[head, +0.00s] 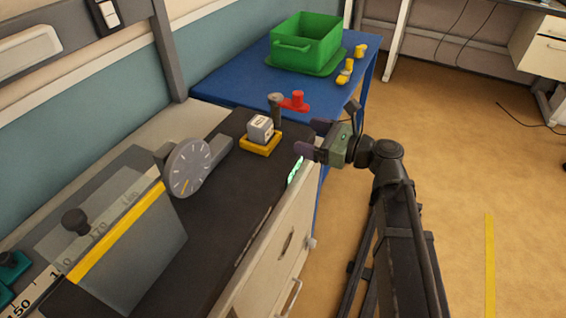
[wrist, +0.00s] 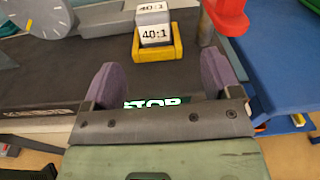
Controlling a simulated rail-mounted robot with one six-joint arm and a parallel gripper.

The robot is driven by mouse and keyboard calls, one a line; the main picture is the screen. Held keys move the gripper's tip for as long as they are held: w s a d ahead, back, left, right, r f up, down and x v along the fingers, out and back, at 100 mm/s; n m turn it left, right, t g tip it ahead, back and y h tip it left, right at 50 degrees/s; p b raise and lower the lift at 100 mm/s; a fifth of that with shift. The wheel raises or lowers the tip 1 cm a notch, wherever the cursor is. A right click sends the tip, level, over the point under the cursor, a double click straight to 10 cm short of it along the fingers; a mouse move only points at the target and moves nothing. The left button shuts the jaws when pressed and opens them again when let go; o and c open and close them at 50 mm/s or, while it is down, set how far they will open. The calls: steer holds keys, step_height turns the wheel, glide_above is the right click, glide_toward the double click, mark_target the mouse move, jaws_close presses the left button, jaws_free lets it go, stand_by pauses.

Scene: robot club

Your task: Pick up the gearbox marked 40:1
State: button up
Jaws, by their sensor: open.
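The gearbox marked 40:1 (head: 261,128) is a small grey-white block sitting in a yellow holder (head: 259,146) on the dark bench top. In the wrist view the gearbox (wrist: 152,26) shows its 40:1 labels on the top and front faces, above the yellow holder (wrist: 158,52). My gripper (head: 308,138) is at the bench's right edge, to the right of the gearbox and apart from it. In the wrist view my gripper's two purple-grey fingers (wrist: 159,84) stand wide apart with nothing between them, and the gearbox lies beyond them.
A glowing STOP sign (head: 295,170) is on the bench edge below my gripper. A green bin (head: 306,41) stands on the blue table (head: 233,80) behind.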

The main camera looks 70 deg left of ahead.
mark_target(269, 125)
steer(key=shift+s+a+f+g, duration=0.1)
steer(key=shift+s+a+g, duration=0.2)
steer(key=shift+s, duration=0.3)
steer(key=shift+s+a+g, duration=0.2)
steer(key=shift+s+a, duration=0.2)
steer(key=shift+s, duration=0.15)
steer(key=shift+s+a+r+m, duration=0.15)
steer(key=shift+s+r+m, duration=0.05)
steer(key=shift+r+m, duration=0.1)
steer(key=x, duration=1)
steer(key=shift+a+f, duration=0.1)
steer(key=c, duration=1.1)
steer(key=shift+c, duration=0.2)
step_height(269, 125, up, 20)
steer(key=p, duration=2)
